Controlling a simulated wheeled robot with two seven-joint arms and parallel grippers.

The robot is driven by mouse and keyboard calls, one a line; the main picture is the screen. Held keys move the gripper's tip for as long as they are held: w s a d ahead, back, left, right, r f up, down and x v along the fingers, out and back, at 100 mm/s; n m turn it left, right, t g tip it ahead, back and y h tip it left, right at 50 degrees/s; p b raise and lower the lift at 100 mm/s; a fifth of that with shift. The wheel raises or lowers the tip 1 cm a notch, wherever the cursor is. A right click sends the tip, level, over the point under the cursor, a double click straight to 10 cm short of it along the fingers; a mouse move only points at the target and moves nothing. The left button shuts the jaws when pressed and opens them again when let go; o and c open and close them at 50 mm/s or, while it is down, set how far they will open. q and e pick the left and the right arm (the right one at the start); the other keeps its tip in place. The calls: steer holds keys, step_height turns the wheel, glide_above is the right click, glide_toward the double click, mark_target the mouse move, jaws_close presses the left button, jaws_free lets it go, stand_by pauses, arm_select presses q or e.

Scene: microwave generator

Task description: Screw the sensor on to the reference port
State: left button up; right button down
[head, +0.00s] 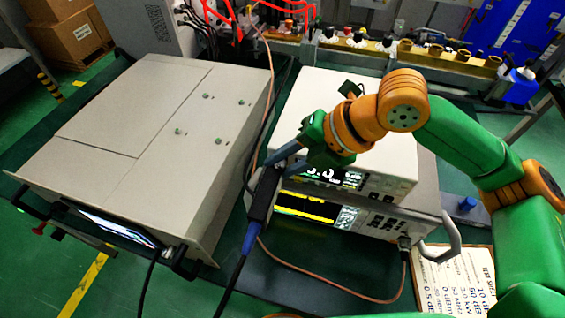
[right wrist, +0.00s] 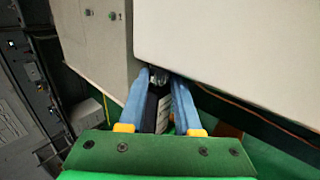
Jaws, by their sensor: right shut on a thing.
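My right gripper (head: 267,170) is shut on the black sensor (head: 261,198) at the left front edge of the upper meter (head: 338,175). The sensor has a blue sleeve and a black cable at its lower end. In the right wrist view, the sensor's labelled body (right wrist: 163,114) lies between the blue-grey fingers (right wrist: 160,92), with a metal connector end beyond them, close to the white case. The reference port cannot be made out; the sensor and gripper cover that part of the panel. I cannot tell whether the connector touches it. My left gripper is not in view.
A large beige cabinet (head: 150,120) stands close on the left. The upper meter sits on a second instrument (head: 370,222) with a yellow-lit screen and front handle. An orange cable (head: 335,290) loops across the green table in front. A printed board (head: 452,280) lies at right.

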steer(key=shift+d+f+y+b, duration=0.15)
steer(key=shift+f+y+b, duration=0.1)
steer(key=shift+y+b, duration=0.4)
steer(key=shift+t+y, duration=0.3)
steer(key=shift+y, duration=0.05)
steer(key=shift+r, duration=0.1)
steer(key=c, duration=0.6)
jaws_free()
steer(key=b+v, duration=0.1)
steer(key=v, duration=0.6)
